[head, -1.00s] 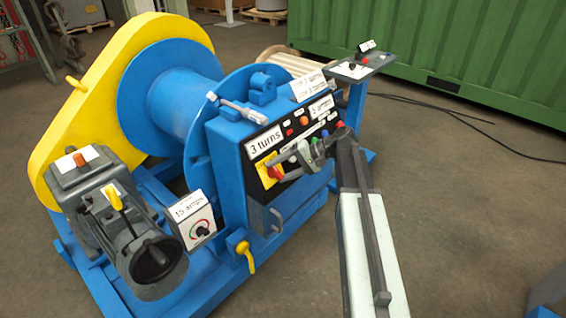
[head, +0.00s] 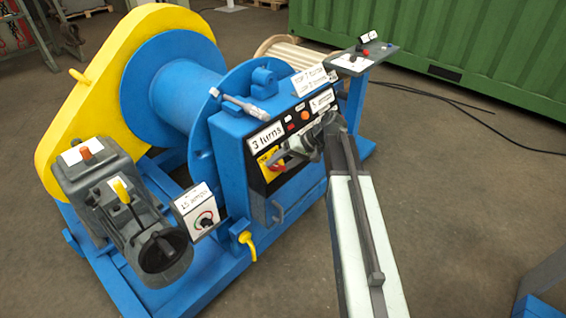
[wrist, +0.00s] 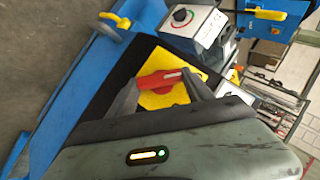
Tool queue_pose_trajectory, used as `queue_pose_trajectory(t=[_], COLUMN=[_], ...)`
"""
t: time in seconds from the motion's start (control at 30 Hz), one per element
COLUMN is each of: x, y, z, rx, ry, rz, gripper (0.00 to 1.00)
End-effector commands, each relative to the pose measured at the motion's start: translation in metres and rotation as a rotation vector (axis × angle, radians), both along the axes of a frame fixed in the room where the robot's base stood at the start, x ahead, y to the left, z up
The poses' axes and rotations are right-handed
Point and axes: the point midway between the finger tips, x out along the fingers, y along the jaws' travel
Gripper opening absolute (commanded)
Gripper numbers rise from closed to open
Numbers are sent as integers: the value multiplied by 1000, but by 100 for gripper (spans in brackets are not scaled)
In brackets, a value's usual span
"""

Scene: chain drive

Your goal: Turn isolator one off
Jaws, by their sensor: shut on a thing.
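The isolator is a red rotary handle (wrist: 160,79) on a yellow square plate (wrist: 163,98), mounted on the black panel of the blue cabinet. In the head view part of the yellow plate (head: 268,160) shows beside my gripper (head: 283,157), under the "3 turns" label. In the wrist view my gripper (wrist: 162,84) has one dark finger at each end of the red handle and is shut on it. The handle lies nearly level across the wrist picture, tilted slightly. Its lettering is too small to read.
A dial box (head: 196,210) labelled "15 amps" and a yellow lever (head: 247,243) are left of the cabinet. A grey motor unit (head: 115,205) stands farther left. Lamps and buttons are on the panel above my gripper. Open floor lies to the right.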

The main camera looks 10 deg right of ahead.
Motion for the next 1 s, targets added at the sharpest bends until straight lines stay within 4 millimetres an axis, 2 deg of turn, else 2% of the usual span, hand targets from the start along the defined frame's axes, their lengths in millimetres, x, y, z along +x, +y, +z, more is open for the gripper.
queue_pose_trajectory(t=[0.27,0.3,0.37,0.73,0.87,1.0], x=[-1,-1,-1,-1,-3,-8], y=[0,0,0,-1,-10,-27], z=[-1,-1,-1,3,16,39], rx=[-3,-3,-3,-2,-2,-2], ry=[0,0,1,1,0,2], rz=[5,5,4,2,1,1], gripper=[19,65,81,81,81,81])
